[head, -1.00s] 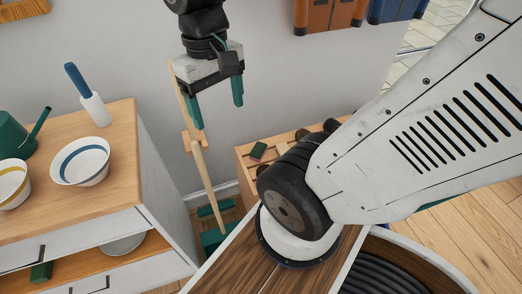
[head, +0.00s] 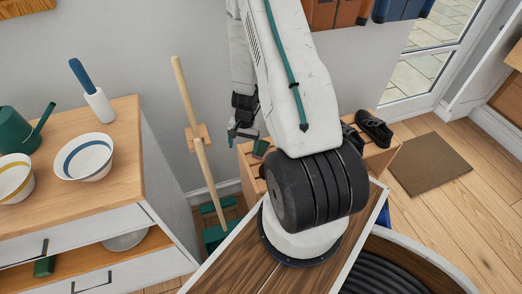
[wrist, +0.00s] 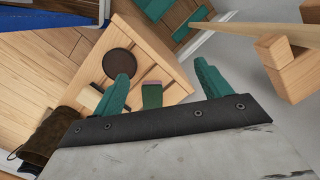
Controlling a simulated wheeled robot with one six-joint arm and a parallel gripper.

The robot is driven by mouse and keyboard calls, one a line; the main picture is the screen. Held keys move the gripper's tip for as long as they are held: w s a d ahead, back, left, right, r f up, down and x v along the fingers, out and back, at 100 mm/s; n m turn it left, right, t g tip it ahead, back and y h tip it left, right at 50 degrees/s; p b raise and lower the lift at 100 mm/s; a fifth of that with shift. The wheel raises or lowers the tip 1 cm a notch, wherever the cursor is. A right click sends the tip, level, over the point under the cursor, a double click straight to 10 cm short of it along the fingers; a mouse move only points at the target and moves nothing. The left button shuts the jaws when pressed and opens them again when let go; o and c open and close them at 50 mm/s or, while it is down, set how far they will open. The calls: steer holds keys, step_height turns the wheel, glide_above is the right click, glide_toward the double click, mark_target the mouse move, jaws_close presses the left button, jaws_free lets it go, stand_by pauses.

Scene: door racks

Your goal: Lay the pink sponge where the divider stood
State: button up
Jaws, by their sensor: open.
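My gripper (head: 243,134) hangs over the left end of a low wooden bench (head: 384,163) in the head view. Its two teal fingers (wrist: 164,85) are spread apart with nothing between them in the wrist view. A small block, green with a thin pinkish edge (wrist: 152,96), lies on the bench top beyond the fingers, and also shows beside the gripper in the head view (head: 261,148). I cannot tell whether this is the pink sponge. No divider can be made out, and my arm hides much of the bench top.
A broom (head: 203,165) stands in a wooden wall holder left of the gripper. A dresser (head: 128,180) with bowls is further left. Dark shoes (head: 374,128) sit at the bench's right end. A dark round disc (wrist: 119,62) is on the bench.

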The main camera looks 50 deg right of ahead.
steer(key=d+f+m+h, duration=0.2)
steer(key=d+f+h, duration=0.1)
steer(key=d+f, duration=0.35)
steer(key=h, duration=0.2)
glide_toward(261, 148)
steer(key=shift+s+d+f+m+t, duration=0.15)
steer(key=shift+s+f+m, duration=0.1)
steer(key=shift+f, duration=0.3)
steer(key=shift+s+d+f+m+t, duration=0.1)
steer(key=shift+s+f+m+t, duration=0.1)
steer(key=shift+f, duration=0.3)
steer(key=x, duration=0.7)
steer(key=shift+w+d, duration=0.15)
steer(key=shift+w, duration=0.2)
steer(key=shift+f, duration=0.3)
steer(key=c, duration=1.1)
steer(key=shift+r, duration=0.15)
